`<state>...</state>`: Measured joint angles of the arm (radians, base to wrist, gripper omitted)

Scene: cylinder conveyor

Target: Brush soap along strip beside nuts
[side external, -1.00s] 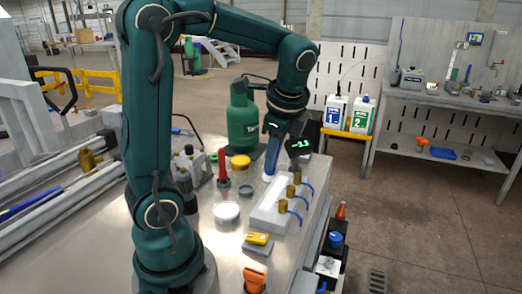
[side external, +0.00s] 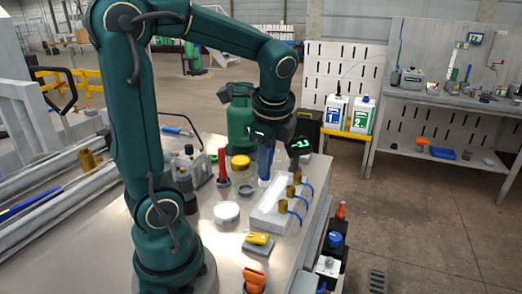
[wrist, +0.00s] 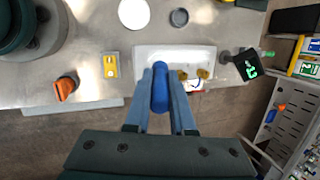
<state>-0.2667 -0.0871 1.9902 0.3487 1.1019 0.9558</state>
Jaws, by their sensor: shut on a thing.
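My gripper (side external: 268,140) is shut on a blue-handled brush (side external: 265,163), held roughly upright with its pale tip down at the far end of a white strip (side external: 266,214). I cannot tell whether the tip touches the strip. Several brass nuts (side external: 290,191) with blue hoses stand along the right side of the strip. In the wrist view the brush handle (wrist: 160,90) sits between both fingers, over the edge of the white strip (wrist: 150,54), with brass nuts (wrist: 203,73) to its right. The brush tip is hidden there. I cannot make out soap on the strip.
A white round dish (side external: 226,212), a grey ring (side external: 246,190), a yellow-lidded jar (side external: 240,163) and a red-handled tool (side external: 222,165) stand left of the strip. A yellow block (side external: 258,239) and an orange item (side external: 254,279) lie in front. A green cylinder (side external: 238,125) stands behind.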

